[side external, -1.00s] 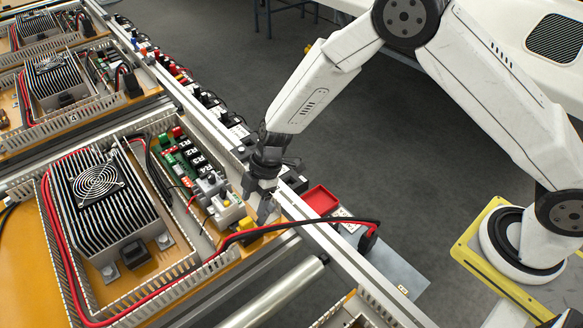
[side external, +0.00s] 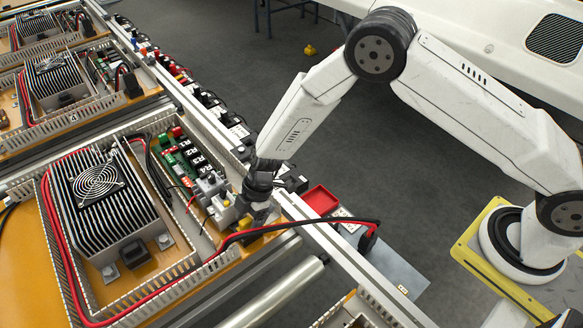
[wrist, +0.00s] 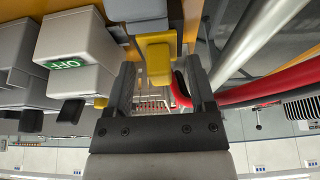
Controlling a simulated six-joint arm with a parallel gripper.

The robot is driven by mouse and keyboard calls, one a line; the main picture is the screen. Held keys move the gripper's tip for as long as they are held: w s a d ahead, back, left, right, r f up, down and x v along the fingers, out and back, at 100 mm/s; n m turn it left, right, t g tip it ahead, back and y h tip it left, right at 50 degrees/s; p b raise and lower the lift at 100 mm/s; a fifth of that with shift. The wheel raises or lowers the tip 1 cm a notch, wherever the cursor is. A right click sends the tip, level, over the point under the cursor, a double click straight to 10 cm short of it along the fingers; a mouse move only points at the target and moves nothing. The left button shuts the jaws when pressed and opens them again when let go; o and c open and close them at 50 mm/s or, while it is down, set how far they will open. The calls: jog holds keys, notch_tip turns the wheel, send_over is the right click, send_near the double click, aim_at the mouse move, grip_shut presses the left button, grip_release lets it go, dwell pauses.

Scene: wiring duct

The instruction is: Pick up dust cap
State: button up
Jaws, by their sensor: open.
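The dust cap appears to be the yellow block-shaped piece (wrist: 156,58) in the wrist view, just ahead of and between my open fingers. In the side external view, the yellow cap (side external: 245,224) sits at the right end of the component row, close to my gripper's tips. My gripper (side external: 258,217) points down over the duct panel there. In the wrist view, my gripper (wrist: 158,85) has a finger on each side of the yellow piece's line, with a gap between them. I cannot tell whether either finger touches it.
Grey switch blocks, one marked OFF (wrist: 68,64), stand close left of my fingers. The red cable (side external: 215,257) and black cable arch near my gripper on the right. A heatsink with a fan (side external: 100,195) stands left. A red tray (side external: 320,199) lies beyond the rail.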

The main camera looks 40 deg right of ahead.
jog(key=shift+a+f, duration=0.15)
jog(key=shift+f, duration=0.15)
grip_shut()
dwell(0.4)
